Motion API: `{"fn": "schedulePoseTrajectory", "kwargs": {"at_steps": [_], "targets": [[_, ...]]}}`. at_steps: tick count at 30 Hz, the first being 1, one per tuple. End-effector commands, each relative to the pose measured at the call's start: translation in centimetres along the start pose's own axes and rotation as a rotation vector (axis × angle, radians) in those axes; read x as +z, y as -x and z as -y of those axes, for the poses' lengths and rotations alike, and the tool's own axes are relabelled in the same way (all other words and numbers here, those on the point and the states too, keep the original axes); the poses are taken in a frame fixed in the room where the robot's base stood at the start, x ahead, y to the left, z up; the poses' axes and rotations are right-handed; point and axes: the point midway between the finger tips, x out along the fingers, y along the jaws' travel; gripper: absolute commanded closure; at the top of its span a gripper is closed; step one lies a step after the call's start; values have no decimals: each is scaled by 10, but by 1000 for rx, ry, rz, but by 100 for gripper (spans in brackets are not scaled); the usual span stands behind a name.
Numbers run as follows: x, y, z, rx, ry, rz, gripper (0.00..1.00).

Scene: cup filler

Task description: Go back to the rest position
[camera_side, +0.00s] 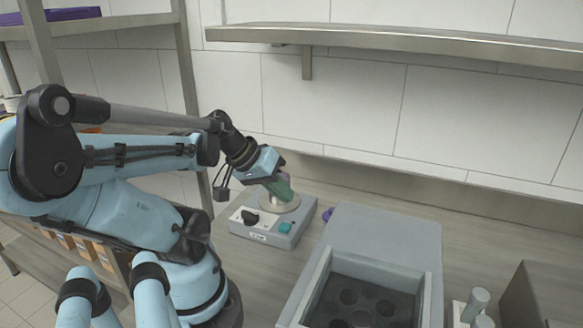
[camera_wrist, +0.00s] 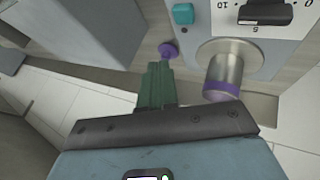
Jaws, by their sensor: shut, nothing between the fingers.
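A grey box with a recessed holder of round wells (camera_side: 385,232) stands right of the device. A small purple knob-like thing (camera_side: 328,214) lies between them; it also shows in the wrist view (camera_wrist: 168,50). A wall shelf (camera_side: 400,40) runs above, with open air beneath it.

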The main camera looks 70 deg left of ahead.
Motion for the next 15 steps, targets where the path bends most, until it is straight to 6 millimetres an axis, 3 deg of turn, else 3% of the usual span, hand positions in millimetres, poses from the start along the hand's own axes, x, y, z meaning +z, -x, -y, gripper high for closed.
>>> {"fn": "schedulePoseTrajectory", "kwargs": {"at_steps": [15], "targets": [[-3, 6, -6, -2, -10, 5, 100]]}}
